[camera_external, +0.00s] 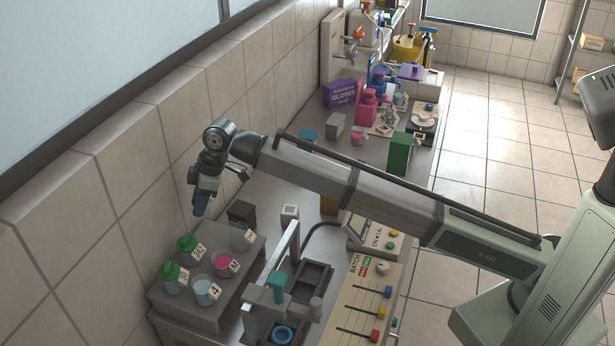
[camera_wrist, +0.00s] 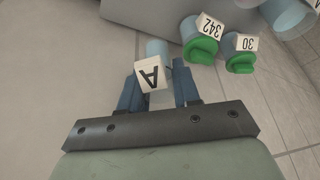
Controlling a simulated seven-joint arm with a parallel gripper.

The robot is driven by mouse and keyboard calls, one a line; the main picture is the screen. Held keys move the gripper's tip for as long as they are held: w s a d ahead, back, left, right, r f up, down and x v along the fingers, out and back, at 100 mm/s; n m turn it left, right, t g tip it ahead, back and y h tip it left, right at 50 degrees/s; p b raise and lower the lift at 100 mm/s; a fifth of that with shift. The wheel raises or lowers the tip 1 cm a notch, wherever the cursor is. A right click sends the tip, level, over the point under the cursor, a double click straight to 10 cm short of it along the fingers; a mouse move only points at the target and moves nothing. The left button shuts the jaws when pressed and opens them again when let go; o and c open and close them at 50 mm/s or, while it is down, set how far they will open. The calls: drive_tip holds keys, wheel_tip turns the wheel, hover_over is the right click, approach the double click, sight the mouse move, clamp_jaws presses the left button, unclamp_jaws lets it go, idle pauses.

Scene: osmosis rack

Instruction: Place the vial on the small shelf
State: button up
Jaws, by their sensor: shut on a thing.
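My gripper (camera_external: 200,207) hangs from the raised arm near the tiled wall, above and behind a grey raised stand (camera_external: 213,313). In the wrist view my gripper (camera_wrist: 160,92) has its two blue fingers on either side of a vial (camera_wrist: 157,49) with a white tag marked "A". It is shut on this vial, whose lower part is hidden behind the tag. In the external view I cannot make out the held vial. I cannot tell for certain which surface is the small shelf.
Several cups stand on the grey stand, including green-lidded ones tagged "342" (camera_wrist: 197,51) and "30" (camera_wrist: 240,62) and a pink one (camera_external: 222,262). A black box (camera_external: 242,213) and a metal-framed device (camera_external: 262,303) stand nearby. The wall is close on the left.

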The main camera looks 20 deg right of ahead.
drive_tip(key=shift+f, duration=4.75)
drive_tip(key=shift+f, duration=0.1)
drive_tip(key=o, duration=1)
drive_tip(key=v, duration=1.2)
